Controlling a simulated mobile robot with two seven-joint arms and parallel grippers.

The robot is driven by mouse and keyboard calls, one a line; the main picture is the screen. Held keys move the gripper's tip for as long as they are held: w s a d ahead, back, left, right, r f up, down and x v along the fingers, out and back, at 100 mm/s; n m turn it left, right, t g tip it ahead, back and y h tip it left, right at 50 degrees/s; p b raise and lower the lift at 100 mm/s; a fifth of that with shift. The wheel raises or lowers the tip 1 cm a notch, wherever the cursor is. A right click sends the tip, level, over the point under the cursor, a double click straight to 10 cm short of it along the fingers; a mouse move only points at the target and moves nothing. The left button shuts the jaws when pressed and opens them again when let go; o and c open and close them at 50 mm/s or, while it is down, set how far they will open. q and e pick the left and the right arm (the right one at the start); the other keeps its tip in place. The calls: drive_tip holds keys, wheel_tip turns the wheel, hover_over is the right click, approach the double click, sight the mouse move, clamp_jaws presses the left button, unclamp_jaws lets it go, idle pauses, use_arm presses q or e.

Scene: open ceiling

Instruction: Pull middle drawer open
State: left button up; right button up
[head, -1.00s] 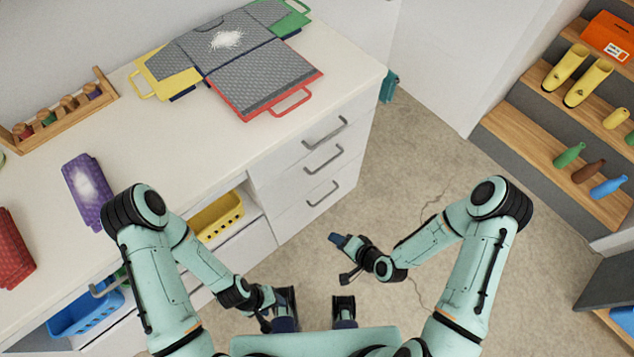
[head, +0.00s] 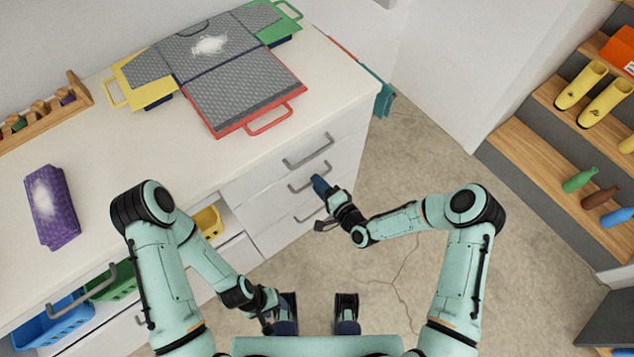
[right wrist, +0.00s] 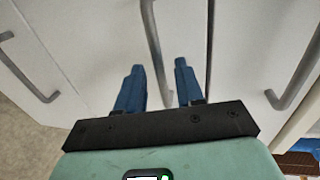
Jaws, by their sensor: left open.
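The middle drawer (head: 279,202) is in the white cabinet's right-hand stack of three and looks closed. Its grey bar handle (head: 297,186) is partly hidden behind my right gripper (head: 319,204) in the head view. In the right wrist view the same handle (right wrist: 152,35) runs between the two blue fingers of my right gripper (right wrist: 160,75), which are open on either side of it. I cannot tell whether they touch it. My left gripper (head: 275,320) is open and empty, low near my base, away from the drawers.
The top drawer handle (head: 308,152) is just above and the bottom drawer handle (head: 312,212) just below. Wooden steps (head: 535,140) stand at the right. Floor between is clear.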

drive_tip(key=shift+w+a+f, duration=0.15)
drive_tip(key=shift+w+a, duration=0.25)
drive_tip(key=shift+w, duration=0.15)
clamp_jaws()
drive_tip(key=shift+d, duration=0.1)
